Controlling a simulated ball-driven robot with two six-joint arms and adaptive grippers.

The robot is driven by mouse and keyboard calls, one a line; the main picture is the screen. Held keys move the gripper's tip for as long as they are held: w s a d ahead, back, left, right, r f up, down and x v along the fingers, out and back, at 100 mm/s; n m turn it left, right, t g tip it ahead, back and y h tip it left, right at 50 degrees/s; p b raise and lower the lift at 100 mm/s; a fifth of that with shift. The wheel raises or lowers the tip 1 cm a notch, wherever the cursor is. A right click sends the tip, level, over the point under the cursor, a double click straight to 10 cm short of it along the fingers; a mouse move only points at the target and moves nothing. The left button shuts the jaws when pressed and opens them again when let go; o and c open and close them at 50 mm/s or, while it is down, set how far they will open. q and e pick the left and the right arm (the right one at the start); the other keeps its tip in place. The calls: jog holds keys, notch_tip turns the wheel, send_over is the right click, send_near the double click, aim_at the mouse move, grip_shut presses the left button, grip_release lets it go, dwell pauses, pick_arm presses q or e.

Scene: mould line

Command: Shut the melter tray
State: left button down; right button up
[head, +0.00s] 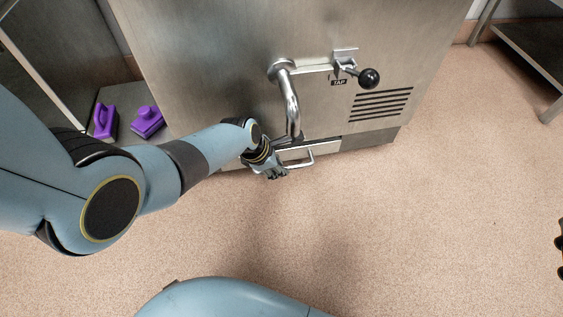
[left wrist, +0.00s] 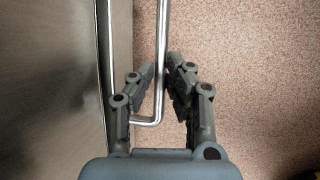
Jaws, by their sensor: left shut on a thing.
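The melter (head: 220,70) is a large brushed-steel cabinet. Low on its front is the tray front (head: 322,147), a narrow steel panel with a U-shaped bar handle (head: 312,157). My left gripper (head: 281,173) is at the left end of this handle. In the left wrist view the handle bar (left wrist: 162,30) runs between the two fingers of the left gripper (left wrist: 160,66), which is shut on it. My arm and hand hide the tray's left part, and I cannot tell how far it stands out. Only dark fingers of my right gripper (head: 560,246) show at the right edge.
A curved steel spout (head: 291,105) hangs just above the tray, beside a black-knobbed tap lever (head: 369,78). Two purple objects (head: 105,121) (head: 148,121) lie at left. A steel table (head: 535,50) stands at upper right. The floor in front is clear.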

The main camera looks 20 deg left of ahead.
pick_arm(q)
jog(key=shift+w+a, duration=0.2)
jog(key=c, duration=1.3)
grip_release()
jog(key=shift+c, duration=0.2)
jog(key=shift+s+r, duration=0.2)
jog(key=shift+r, duration=0.25)
jog(key=v, duration=0.6)
jog(key=shift+r, duration=0.2)
jog(key=shift+s+a, duration=0.15)
jog(key=shift+a, duration=0.1)
